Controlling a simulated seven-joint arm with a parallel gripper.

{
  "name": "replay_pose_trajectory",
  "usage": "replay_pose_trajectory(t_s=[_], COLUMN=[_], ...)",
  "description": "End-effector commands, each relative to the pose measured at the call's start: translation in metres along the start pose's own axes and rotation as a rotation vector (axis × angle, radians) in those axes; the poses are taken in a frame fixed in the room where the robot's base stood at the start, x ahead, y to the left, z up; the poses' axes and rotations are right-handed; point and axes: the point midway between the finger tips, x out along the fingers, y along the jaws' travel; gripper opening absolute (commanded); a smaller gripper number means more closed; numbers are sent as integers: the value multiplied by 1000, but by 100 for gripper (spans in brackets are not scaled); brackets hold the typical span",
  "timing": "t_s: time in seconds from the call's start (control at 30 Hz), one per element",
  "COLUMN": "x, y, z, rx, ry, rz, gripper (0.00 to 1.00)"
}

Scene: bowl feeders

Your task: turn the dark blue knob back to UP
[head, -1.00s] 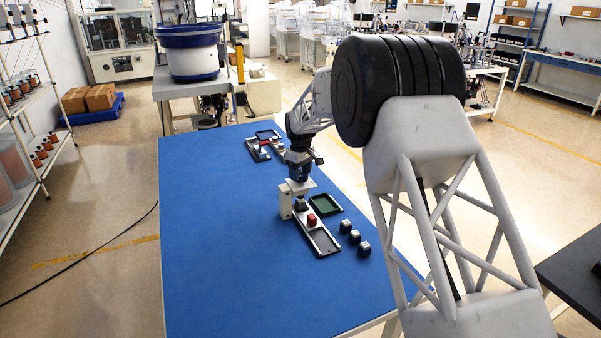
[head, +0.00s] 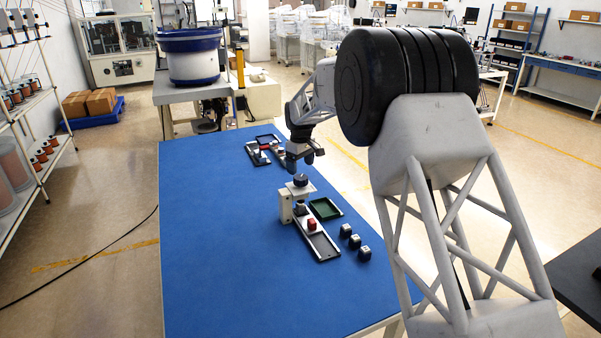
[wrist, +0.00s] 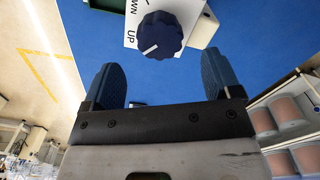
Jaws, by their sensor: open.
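The dark blue knob (wrist: 161,35) sits on a white plate (wrist: 134,22) marked UP and DOWN in the wrist view. Its white pointer line slants down-left, on the side of the UP label and nearer to it than to DOWN. In the head view the knob (head: 300,180) tops a white stand (head: 286,206) on the blue table. My gripper (wrist: 161,78) is open and empty, its two blue fingers wide apart, with the knob beyond the fingertips. In the head view my gripper (head: 291,166) hangs above and behind the knob, clear of it.
A long tray (head: 323,243) with a red block (head: 311,224) runs from the stand. A green tray (head: 325,209) and several dark blocks (head: 354,242) lie to the right. More trays (head: 266,140) lie behind. The left of the blue table (head: 215,230) is clear.

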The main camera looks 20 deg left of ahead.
Motion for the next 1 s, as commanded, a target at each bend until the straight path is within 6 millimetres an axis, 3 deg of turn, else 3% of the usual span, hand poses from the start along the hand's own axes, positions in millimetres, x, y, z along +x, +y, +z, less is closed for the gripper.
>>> replay_pose_trajectory(t_s=[0.3,1.0], x=[-28,-35], y=[0,1], z=[0,6], rx=[0,9], ry=[0,2], rz=[0,2], gripper=[84,84])
